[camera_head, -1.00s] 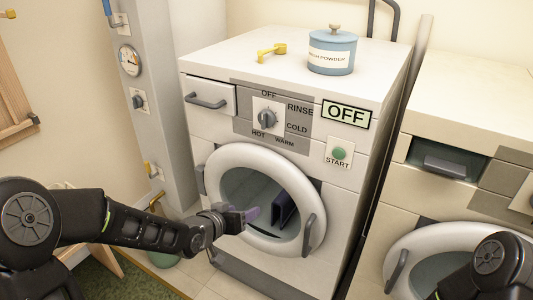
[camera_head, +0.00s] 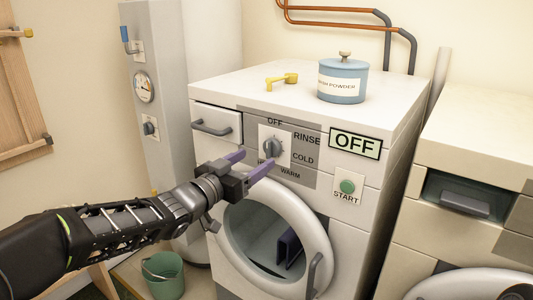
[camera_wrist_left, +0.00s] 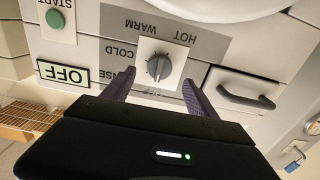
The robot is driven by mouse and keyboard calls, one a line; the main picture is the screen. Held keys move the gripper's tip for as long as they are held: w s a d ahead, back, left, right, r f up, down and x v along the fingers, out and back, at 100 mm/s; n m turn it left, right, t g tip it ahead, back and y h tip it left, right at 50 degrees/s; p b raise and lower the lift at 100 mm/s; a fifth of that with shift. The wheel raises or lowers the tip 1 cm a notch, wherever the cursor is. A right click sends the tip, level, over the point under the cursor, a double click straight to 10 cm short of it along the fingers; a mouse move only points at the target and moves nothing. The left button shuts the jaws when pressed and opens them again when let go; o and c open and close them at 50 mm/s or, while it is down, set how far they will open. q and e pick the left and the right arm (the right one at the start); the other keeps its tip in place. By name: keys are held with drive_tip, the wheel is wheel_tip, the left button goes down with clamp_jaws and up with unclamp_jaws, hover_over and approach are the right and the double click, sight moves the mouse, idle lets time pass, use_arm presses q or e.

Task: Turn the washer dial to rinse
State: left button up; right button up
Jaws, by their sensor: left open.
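The washer (camera_head: 205,92) stands in front of me with its grey dial (camera_head: 272,147) on a panel lettered OFF, RINSE, COLD and WARM; the HOT mark is hidden behind my gripper in the head view. The display (camera_head: 355,145) reads OFF. My left gripper (camera_head: 256,160) is open and empty, its purple fingers pointing at the panel close to the dial. In the left wrist view the dial (camera_wrist_left: 158,67) appears upside down, between and beyond the two fingertips (camera_wrist_left: 158,80); I see no clear contact. My right gripper is out of view.
A green START button (camera_head: 347,187) sits right of the dial. The round door (camera_head: 318,240) is below, the drawer handle (camera_head: 212,129) at upper left. A blue washing powder tin (camera_head: 343,80) and yellow scoop (camera_head: 281,81) stand on top. A second machine (camera_head: 475,130) is right.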

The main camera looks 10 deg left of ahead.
sight(266, 151)
use_arm(q)
drive_tip(key=x, duration=0.6)
drive_tip(key=shift+w, duration=0.1)
drive_tip(key=c, duration=1.3)
drive_tip(key=shift+f+m+b, duration=0.1)
drive_tip(key=shift+m+b, duration=0.2)
drive_tip(key=shift+b, duration=0.25)
drive_tip(key=m+b, duration=0.2)
drive_tip(key=m, duration=0.2)
drive_tip(key=shift+f, duration=0.1)
drive_tip(key=shift+m+b, duration=1.35)
drive_tip(key=shift+m, duration=1.25)
